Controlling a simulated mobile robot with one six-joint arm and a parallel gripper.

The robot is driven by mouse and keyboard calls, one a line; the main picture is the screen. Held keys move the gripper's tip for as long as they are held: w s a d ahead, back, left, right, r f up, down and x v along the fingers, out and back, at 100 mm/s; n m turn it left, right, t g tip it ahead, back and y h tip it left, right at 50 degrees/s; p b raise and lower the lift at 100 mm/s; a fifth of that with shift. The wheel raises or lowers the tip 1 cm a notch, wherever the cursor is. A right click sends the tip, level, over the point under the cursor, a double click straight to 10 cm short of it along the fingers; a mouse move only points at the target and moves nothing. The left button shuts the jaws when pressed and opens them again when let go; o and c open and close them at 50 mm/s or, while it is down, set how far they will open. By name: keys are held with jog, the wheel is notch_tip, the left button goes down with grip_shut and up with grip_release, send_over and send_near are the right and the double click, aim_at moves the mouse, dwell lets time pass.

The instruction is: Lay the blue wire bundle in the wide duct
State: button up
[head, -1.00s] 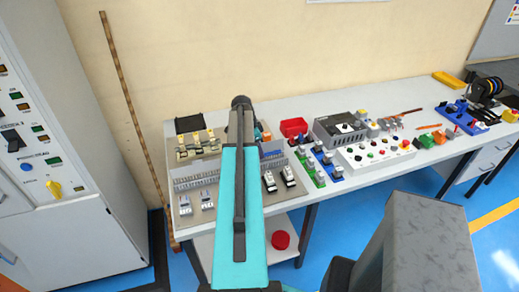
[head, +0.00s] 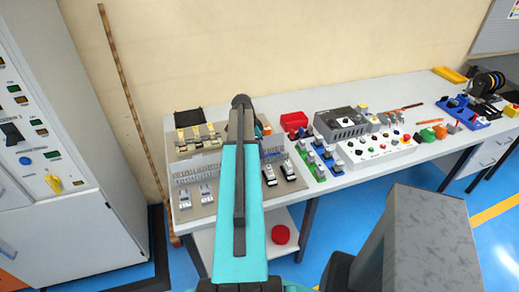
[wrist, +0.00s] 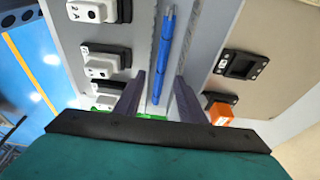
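The blue wire bundle (wrist: 163,55) shows in the wrist view as a long blue strand, lying lengthwise along a grey duct (wrist: 185,55). It appears to lie between the duct's walls, but its exact depth is hard to judge. My gripper (wrist: 159,97) is open, with its two dark fingers apart on either side of the bundle and clear of it. In the head view the slotted duct (head: 200,170) runs across the panel on the bench, and my arm covers its middle and my gripper's fingertips. The bundle is not clearly visible there.
White switches (wrist: 98,65) line one side of the duct in the wrist view; a black socket (wrist: 240,66) and an orange part (wrist: 219,112) are on the other. In the head view a red bin (head: 293,121) and a grey control box (head: 341,124) stand to the right.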

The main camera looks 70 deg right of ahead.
jog(key=shift+r, duration=0.15)
jog(key=b+v, duration=0.4)
jog(key=v, duration=0.9)
jog(key=shift+r, duration=0.25)
jog(key=shift+w+a, duration=0.1)
dwell(1.2)
